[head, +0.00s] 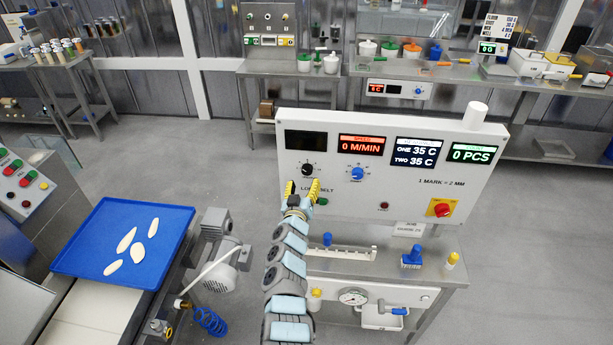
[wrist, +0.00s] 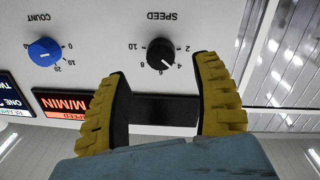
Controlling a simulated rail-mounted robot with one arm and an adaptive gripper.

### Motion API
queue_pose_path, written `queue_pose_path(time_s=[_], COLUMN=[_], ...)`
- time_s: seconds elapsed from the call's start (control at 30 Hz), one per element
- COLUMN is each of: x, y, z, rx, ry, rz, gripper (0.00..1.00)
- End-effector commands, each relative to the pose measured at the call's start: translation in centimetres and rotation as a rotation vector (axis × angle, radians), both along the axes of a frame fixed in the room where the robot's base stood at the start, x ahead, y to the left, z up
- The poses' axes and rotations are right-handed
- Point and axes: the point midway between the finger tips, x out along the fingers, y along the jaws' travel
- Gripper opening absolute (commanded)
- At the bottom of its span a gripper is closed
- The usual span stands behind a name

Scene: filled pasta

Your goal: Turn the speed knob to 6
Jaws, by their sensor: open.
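The black speed knob (wrist: 160,52) is on the white control panel (head: 455,200), under the word SPEED, which appears upside down in the wrist view. Its white pointer mark appears to point near the 4 on its scale of 2 to 10. The knob also shows in the head view (head: 307,169). My gripper (wrist: 161,68) is open, its two yellow fingers on either side of the knob's lower part in this picture. Whether they touch the knob is unclear. In the head view my gripper (head: 303,186) is just below the knob. The speed display (head: 361,145) reads 0 M/MIN.
A blue count knob (head: 357,173) is to the right of the speed knob; it shows in the wrist view (wrist: 45,52) too. A green button (head: 323,202) is close to my gripper. A red-and-yellow switch (head: 441,208) is further right. A blue tray (head: 85,240) with pasta is left.

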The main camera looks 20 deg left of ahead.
Motion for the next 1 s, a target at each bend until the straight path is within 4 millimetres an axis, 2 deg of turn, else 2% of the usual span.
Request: queue_pose_path(time_s=[1.0], x=[5.1], y=[1.1], z=[-0.1], rx=[-0.001], ry=[-0.004], rz=[0.002], gripper=[0.65])
